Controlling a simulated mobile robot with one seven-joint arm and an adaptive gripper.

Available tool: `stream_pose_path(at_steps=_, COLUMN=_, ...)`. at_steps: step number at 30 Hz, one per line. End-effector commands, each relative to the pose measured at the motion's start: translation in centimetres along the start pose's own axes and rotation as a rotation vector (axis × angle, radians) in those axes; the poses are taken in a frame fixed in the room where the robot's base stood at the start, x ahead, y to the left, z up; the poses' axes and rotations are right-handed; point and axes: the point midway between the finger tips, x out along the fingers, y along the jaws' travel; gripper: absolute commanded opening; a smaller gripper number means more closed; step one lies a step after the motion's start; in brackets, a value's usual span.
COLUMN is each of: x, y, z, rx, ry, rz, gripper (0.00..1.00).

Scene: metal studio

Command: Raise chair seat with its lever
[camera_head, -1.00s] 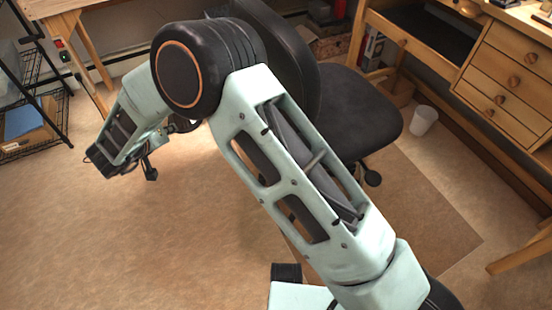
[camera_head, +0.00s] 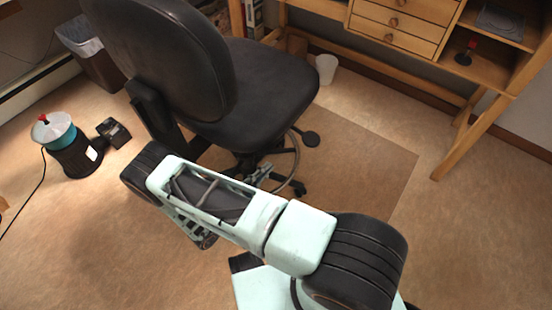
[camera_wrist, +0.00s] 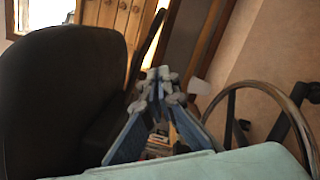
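The black office chair (camera_head: 265,85) stands at upper middle in the head view, its backrest (camera_head: 165,55) toward the left. A dark paddle-ended lever (camera_head: 310,138) sticks out under the seat's right side. In the wrist view the chair's dark backrest (camera_wrist: 55,100) fills the left, and a ring (camera_wrist: 265,88) on the chair's base curves at right. My gripper (camera_wrist: 162,76) shows in the wrist view with its fingertips together and nothing seen between them. I cannot make out the lever in the wrist view.
A wooden desk (camera_head: 398,28) with drawers stands behind the chair, with a white cup-shaped bin (camera_head: 326,68) below it. A teal-and-black canister (camera_head: 72,145) and a dark waste bin (camera_head: 95,60) stand at left. The floor at right front is clear.

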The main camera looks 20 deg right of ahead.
Motion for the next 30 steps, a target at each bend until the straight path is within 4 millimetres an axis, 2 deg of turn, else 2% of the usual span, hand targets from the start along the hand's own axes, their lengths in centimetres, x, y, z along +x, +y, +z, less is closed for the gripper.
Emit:
stream_pose_path(at_steps=14, x=9.4, y=-0.1, z=0.1, rx=0.002, ry=0.000, rz=-0.003, gripper=0.00)
stream_pose_path(at_steps=21, x=11.4, y=-0.1, z=2.3, rx=0.002, ry=0.002, rz=-0.004, gripper=0.00)
stream_pose_path(at_steps=30, x=11.8, y=0.0, z=2.8, rx=0.005, ry=0.002, rz=-0.005, gripper=0.00)
